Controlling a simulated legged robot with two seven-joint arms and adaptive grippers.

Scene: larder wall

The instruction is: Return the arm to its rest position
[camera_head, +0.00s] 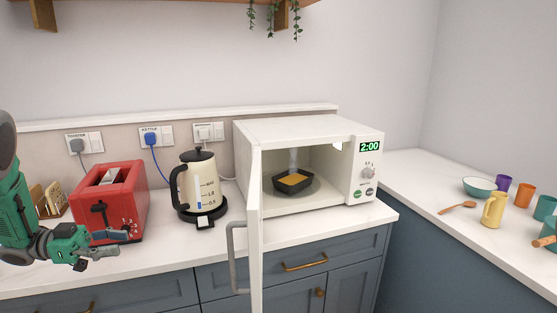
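My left arm, green and dark grey, comes in from the left edge. Its gripper (112,244) is in front of the red toaster (122,200), above the counter's front part. Its fingers are apart and nothing shows between them. My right gripper is not in view. The white microwave (295,131) stands with its door (254,235) swung open towards me. A black dish (293,181) with yellow food sits inside it. Its display reads 2:00.
A cream kettle (200,182) stands between toaster and microwave. Bread slices in a rack (50,199) are partly hidden by my arm. The open door juts past the counter edge. On the right counter are a teal bowl (479,188), wooden spoon (458,208) and yellow mug (493,210).

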